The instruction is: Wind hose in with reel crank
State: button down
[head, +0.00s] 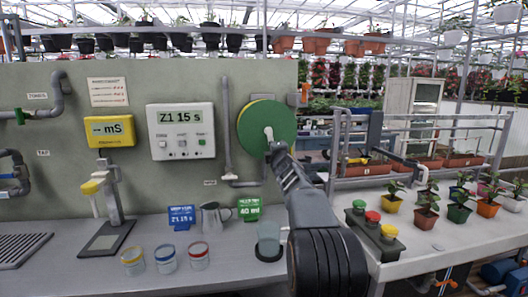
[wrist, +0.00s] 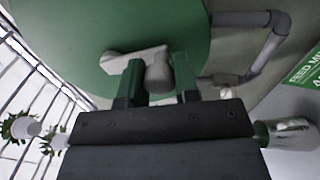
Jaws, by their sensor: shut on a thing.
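The hose reel is a green disc (head: 258,122) with a yellow rim on the grey panel, and it fills the upper part of the wrist view (wrist: 120,30). Its pale crank arm (wrist: 122,60) runs across the disc to a light grey knob (wrist: 159,76). My gripper (wrist: 158,82) is shut on the knob, with one green finger on each side. In the head view the crank (head: 268,134) shows at the disc's middle, and my gripper (head: 277,150) reaches its lower end. A grey pipe (head: 227,130) stands left of the reel. I cannot make out a loose hose.
Below the reel, a jug (head: 212,218), a green sign (head: 248,209), a blue sign (head: 181,216) and several jars stand on the bench. Potted plants and a button box (head: 375,230) stand on the right bench.

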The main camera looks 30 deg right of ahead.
jog(key=shift+d, duration=0.1)
dwell(0.3)
jog(key=c, duration=1)
grip_release()
jog(key=shift+o, duration=0.7)
jog(key=r+b+v, duration=0.1)
jog(key=b+v, duration=0.1)
jog(key=v, duration=1.1)
jog(key=shift+s+a+f+b, duration=0.25)
jog(key=shift+s+f+b, duration=0.15)
jog(key=shift+f, duration=0.15)
